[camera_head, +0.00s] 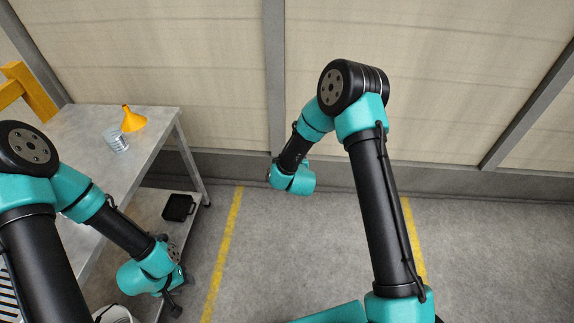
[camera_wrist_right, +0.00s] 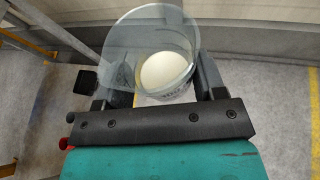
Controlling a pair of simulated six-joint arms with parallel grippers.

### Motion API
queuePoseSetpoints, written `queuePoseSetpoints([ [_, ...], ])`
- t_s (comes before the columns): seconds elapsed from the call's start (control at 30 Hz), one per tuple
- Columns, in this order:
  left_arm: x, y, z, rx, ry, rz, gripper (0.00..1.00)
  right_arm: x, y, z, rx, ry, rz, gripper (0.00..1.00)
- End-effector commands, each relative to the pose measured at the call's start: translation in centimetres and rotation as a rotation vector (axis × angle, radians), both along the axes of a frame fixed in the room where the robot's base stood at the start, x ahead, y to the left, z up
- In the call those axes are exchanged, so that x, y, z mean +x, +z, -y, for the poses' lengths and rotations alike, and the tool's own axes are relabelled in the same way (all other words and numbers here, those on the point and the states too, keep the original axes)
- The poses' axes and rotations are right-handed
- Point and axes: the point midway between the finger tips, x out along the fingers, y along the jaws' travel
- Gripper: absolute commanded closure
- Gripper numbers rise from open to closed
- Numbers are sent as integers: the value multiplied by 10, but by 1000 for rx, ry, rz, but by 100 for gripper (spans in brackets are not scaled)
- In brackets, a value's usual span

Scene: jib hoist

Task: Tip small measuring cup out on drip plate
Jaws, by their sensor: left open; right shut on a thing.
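In the right wrist view, my right gripper (camera_wrist_right: 165,78) is shut on a clear small measuring cup (camera_wrist_right: 120,60). The cup's wide mouth faces the camera, and a pale cream-coloured content shows inside it. In the head view my right wrist hides this gripper and cup. A black shallow tray (camera_head: 178,207), perhaps the drip plate, lies on the lower shelf of the bench; a dark square, likely the same tray (camera_wrist_right: 87,82), shows left of the cup in the wrist view. My left gripper (camera_head: 173,304) is open and empty, pointing down beside the bench.
A clear ribbed cup (camera_head: 116,140) and an orange funnel (camera_head: 132,119) stand on the grey bench top (camera_head: 85,122). A white bucket (camera_head: 115,314) shows at the lower left. A yellow frame (camera_head: 30,90) stands behind the bench. The floor between the yellow lines is clear.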

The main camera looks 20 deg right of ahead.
Motion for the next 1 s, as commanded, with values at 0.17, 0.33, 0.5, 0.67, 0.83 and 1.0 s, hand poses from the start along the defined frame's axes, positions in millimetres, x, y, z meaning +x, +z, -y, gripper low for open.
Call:
queuePoseSetpoints([
  [0.17, 0, 0, 0, 0, 0, 0, 57, 10, 35, 0, -3, -91, 8, 60],
  [0.33, 0, 0, 0, 0, 0, 0, 57, 14, 62, -2, 10, -167, 5, 60],
  [0.5, 0, 0, 0, 0, 0, 0, 57, 15, 75, -4, 20, -207, -2, 60],
  [0.67, 0, 0, 0, 0, 0, 0, 57, 15, 77, -5, 22, -214, -3, 60],
  [0.83, 0, 0, 0, 0, 0, 0, 57, 15, 76, -4, 22, -213, -3, 60],
  [1.0, 0, 0, 0, 0, 0, 0, 57, 15, 76, -5, 21, -212, -3, 60],
])
